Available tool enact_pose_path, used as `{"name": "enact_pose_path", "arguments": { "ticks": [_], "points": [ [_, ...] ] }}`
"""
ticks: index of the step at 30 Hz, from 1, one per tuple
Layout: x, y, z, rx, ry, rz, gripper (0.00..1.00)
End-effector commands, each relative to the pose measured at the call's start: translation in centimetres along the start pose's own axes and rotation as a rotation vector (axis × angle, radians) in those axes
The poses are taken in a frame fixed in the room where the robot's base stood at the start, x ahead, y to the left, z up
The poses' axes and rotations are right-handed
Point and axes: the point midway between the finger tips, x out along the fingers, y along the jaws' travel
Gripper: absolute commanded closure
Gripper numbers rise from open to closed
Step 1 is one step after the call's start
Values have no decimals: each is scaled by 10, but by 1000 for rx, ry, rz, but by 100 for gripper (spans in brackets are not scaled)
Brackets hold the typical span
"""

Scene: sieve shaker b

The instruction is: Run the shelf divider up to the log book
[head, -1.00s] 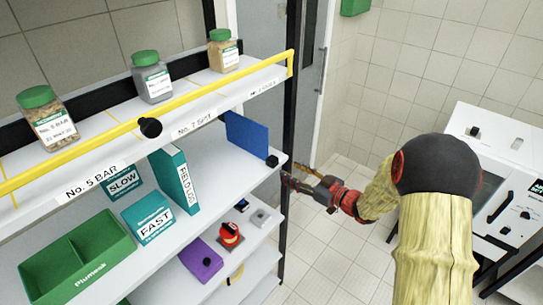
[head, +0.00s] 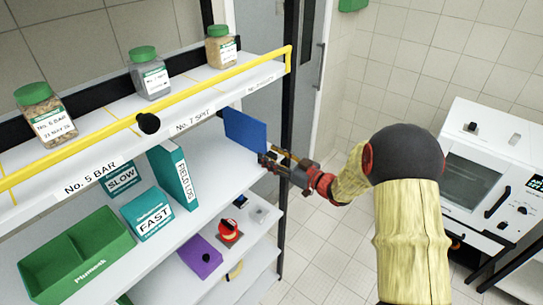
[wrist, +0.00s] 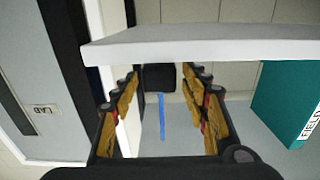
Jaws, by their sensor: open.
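The shelf divider (head: 246,131) is an upright blue panel with a black knob at its front edge, at the right end of the middle shelf. In the wrist view, its thin blue edge (wrist: 161,118) shows below the black knob (wrist: 158,78). My gripper (head: 272,161) is open at the shelf's front edge. Its fingers lie on either side of the knob; I cannot tell if they touch it. The log book (head: 171,178), a teal binder marked FIELD LOG, stands upright left of the divider, with bare shelf between. It also shows at the wrist view's right (wrist: 288,98).
The upper shelf with a yellow rail (head: 215,93) and several jars overhangs the middle shelf. A FAST box (head: 149,217), a SLOW box (head: 122,179) and a green bin (head: 75,255) stand left of the log book. A dark post (head: 285,205) is at right.

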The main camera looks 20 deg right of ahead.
Motion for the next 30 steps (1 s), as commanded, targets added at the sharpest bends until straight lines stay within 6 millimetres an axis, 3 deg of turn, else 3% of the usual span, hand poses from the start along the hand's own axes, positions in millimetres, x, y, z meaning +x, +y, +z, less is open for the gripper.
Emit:
{"name": "enact_pose_path", "arguments": {
  "ticks": [4,27,30],
  "points": [
    [0,0,0,0,0,0,55],
    [-1,0,0,0,-1,0,98],
    [-1,0,0,0,-1,0,100]
  ]
}}
